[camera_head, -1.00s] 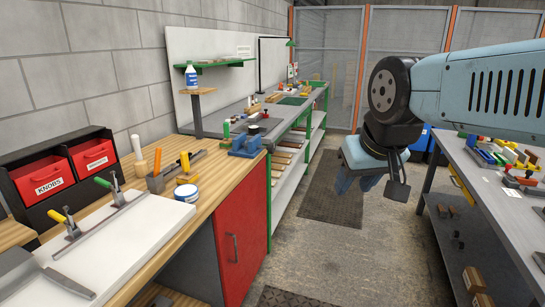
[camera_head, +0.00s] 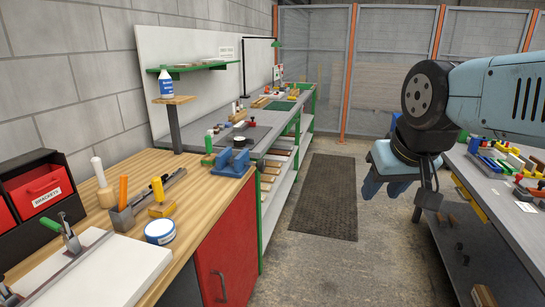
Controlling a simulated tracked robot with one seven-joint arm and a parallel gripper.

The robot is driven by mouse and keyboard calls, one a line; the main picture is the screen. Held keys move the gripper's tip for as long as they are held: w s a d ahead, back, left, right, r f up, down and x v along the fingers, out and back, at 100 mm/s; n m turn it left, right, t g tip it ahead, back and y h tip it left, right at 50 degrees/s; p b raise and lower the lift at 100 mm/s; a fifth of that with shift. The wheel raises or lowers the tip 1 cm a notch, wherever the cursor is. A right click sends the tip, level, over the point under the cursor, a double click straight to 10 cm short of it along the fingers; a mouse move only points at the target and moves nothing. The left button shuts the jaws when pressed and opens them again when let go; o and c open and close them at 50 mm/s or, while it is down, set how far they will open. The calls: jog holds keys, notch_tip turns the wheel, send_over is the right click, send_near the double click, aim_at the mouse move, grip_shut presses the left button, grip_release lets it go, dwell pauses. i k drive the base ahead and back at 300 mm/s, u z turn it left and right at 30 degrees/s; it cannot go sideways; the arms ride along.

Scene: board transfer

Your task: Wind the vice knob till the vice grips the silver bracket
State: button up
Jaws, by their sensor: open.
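A blue vice (camera_head: 231,164) stands on the front corner of the wooden bench, near the middle-left of the head view. A grey piece shows at its jaws, but I cannot tell whether it is the silver bracket. The vice knob is too small to make out for sure. My gripper (camera_head: 388,187) hangs over the aisle on the right, well apart from the vice. Its fingers point down, open, with nothing seen between them.
A grey table (camera_head: 480,185) with many coloured tools stands at right. The aisle with a dark mat (camera_head: 325,195) is clear.

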aim_at(261, 165)
jog(key=u, duration=0.05)
jog(key=i, duration=1.2)
jog(key=u, duration=0.45)
